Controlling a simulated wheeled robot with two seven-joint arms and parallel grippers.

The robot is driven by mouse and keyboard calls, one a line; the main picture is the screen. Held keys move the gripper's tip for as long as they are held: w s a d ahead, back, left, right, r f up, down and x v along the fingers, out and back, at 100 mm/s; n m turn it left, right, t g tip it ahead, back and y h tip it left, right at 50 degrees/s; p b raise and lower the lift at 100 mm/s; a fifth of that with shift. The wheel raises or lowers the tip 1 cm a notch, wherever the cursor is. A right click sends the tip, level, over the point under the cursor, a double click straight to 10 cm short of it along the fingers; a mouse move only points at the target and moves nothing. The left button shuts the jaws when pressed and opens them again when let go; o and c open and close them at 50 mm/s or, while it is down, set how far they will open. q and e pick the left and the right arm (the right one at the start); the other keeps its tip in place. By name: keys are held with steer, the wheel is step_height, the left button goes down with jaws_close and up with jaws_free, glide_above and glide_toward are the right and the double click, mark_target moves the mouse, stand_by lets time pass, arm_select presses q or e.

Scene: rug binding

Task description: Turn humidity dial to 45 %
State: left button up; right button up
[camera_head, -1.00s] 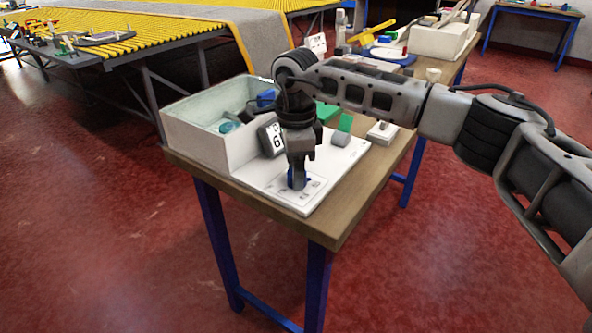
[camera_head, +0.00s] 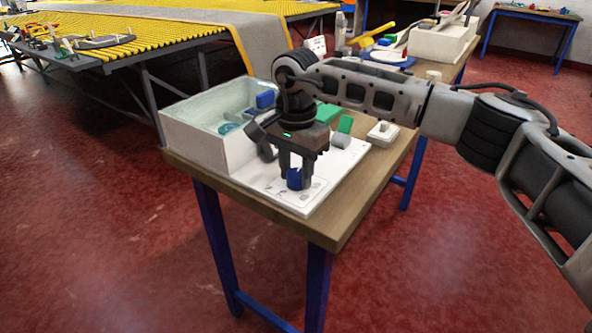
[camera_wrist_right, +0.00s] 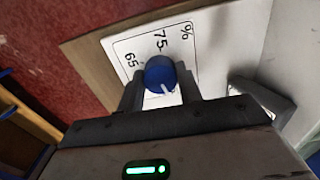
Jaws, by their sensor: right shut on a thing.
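The humidity dial is a blue round knob (camera_head: 294,180) on a white panel (camera_head: 318,187) at the table's near corner. In the right wrist view the knob (camera_wrist_right: 160,72) has a white pointer mark aimed down toward my gripper's body. The printed scale (camera_wrist_right: 150,45) shows "65", "75" and "%"; a 45 mark is not visible, and the near part of the scale is hidden by the gripper. My right gripper (camera_head: 296,182) points down at the panel, with one finger on each side of the knob, shut on it. My left gripper is not in view.
A white open bin (camera_head: 195,138) with blue items stands left of the panel. The wooden table's front edge is close by.

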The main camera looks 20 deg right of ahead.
mark_target(296, 173)
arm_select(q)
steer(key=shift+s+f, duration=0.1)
arm_select(e)
steer(key=shift+w+r+n, duration=0.1)
steer(key=shift+n, duration=0.2)
steer(key=o, duration=1)
arm_select(q)
steer(key=shift+p, duration=0.3)
arm_select(e)
step_height(296, 173, up, 16)
